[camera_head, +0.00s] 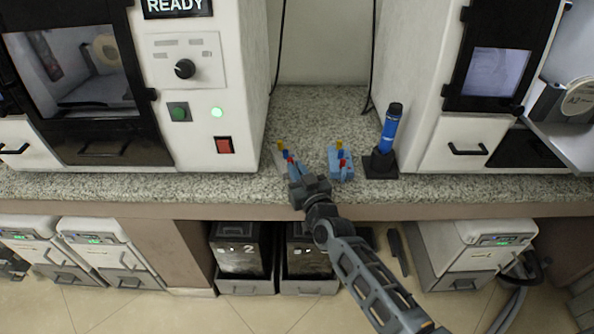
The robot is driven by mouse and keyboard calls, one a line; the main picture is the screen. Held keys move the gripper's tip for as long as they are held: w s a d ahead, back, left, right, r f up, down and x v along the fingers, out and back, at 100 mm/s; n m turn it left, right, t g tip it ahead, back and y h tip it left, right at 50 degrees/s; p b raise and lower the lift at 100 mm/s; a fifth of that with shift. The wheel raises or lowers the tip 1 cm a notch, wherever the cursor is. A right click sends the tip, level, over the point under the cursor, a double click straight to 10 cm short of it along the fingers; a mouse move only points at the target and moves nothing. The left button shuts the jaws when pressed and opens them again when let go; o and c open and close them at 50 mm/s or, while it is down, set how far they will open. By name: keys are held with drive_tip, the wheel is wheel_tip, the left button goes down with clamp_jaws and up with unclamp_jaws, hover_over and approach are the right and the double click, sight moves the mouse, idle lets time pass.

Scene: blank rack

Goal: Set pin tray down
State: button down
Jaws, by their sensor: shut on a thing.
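A pin tray (280,153) with yellow, blue and red pins is at the counter's front part, right beside the left machine. My gripper (293,165) reaches over its near right side and is shut on it. The gripper and wrist hide part of the tray, and I cannot tell whether its underside touches the counter. A second, light blue pin tray (341,167) with yellow, blue and red pins stands on the counter to the right of my gripper, apart from it.
A blue cylindrical tool (391,130) stands upright in a black base (380,166) right of the second tray. The white machine (205,90) with a READY sign bounds the left, another machine (410,90) the right. The speckled counter (318,112) behind the trays is clear.

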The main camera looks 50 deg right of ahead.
drive_tip(key=c, duration=1.2)
unclamp_jaws()
drive_tip(key=shift+o, duration=0.2)
drive_tip(key=shift+r, duration=0.15)
drive_tip(key=shift+s+a, duration=0.15)
drive_tip(key=shift+s, duration=0.15)
drive_tip(key=s+a+n+y, duration=0.1)
drive_tip(key=s+a+y, duration=0.1)
drive_tip(key=s+a, duration=1.15)
drive_tip(key=s+a+r+n+y, duration=0.1)
drive_tip(key=s+a+r+y, duration=0.1)
drive_tip(key=s, duration=0.5)
drive_tip(key=s+a+r+n+y, duration=0.2)
drive_tip(key=s+a+r, duration=0.3)
drive_tip(key=s+r, duration=0.2)
drive_tip(key=s+a+r+n+y, duration=0.1)
drive_tip(key=s+a+r+y, duration=0.2)
drive_tip(key=s, duration=0.5)
drive_tip(key=shift+a+r+n+g, duration=0.3)
drive_tip(key=shift+r+n+g, duration=0.1)
drive_tip(key=shift+r, duration=0.25)
